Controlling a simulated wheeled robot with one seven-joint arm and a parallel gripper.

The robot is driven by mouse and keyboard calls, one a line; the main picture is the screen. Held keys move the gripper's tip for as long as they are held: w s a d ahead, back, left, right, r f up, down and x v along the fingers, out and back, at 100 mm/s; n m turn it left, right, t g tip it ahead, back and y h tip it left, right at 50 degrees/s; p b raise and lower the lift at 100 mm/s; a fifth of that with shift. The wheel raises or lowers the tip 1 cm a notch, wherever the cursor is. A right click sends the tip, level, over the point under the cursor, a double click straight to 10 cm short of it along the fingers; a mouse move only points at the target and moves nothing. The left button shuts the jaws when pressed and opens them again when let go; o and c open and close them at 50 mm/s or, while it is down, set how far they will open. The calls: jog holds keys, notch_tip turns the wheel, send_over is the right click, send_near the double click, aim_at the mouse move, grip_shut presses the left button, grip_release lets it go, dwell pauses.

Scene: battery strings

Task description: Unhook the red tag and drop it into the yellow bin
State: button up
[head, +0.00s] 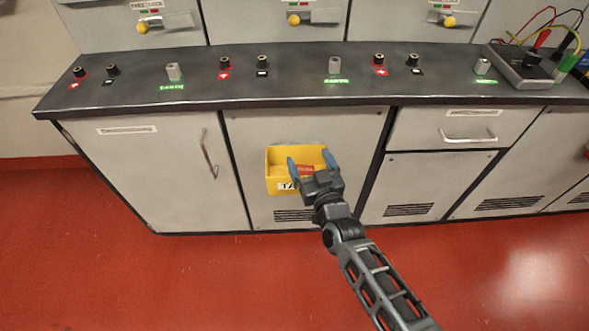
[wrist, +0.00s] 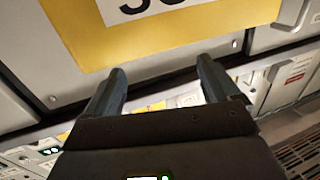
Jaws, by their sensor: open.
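The yellow bin (head: 282,156) hangs on the front of the middle cabinet door, with a white label partly hidden by my gripper. My gripper (head: 311,163) is open in front of the bin, its two blue fingers apart. A small red piece, apparently the red tag (head: 306,169), shows between the fingers within the bin's outline; most of it is hidden. In the wrist view the bin's yellow wall (wrist: 150,45) fills the top, beyond the open fingers (wrist: 163,78). No red tag shows between the fingers there.
A dark bench top (head: 300,90) runs above the cabinets, with several black terminals and grey posts. A meter box (head: 520,66) with coloured leads sits at its right end. A drawer handle (head: 467,138) and a door handle (head: 208,153) stick out. The red floor (head: 220,280) is clear.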

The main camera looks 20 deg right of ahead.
jog(key=shift+s, duration=1.8)
jog(key=s+d+r+n+g+y, duration=0.1)
jog(key=s+d+r, duration=0.1)
jog(key=s, duration=2)
jog(key=s+a+r+g, duration=0.1)
jog(key=s+r+g, duration=0.1)
jog(key=s+r, duration=1.5)
jog(key=s, duration=0.2)
jog(key=shift+s+a, duration=0.35)
jog(key=shift+s, duration=0.05)
jog(key=shift+d, duration=0.1)
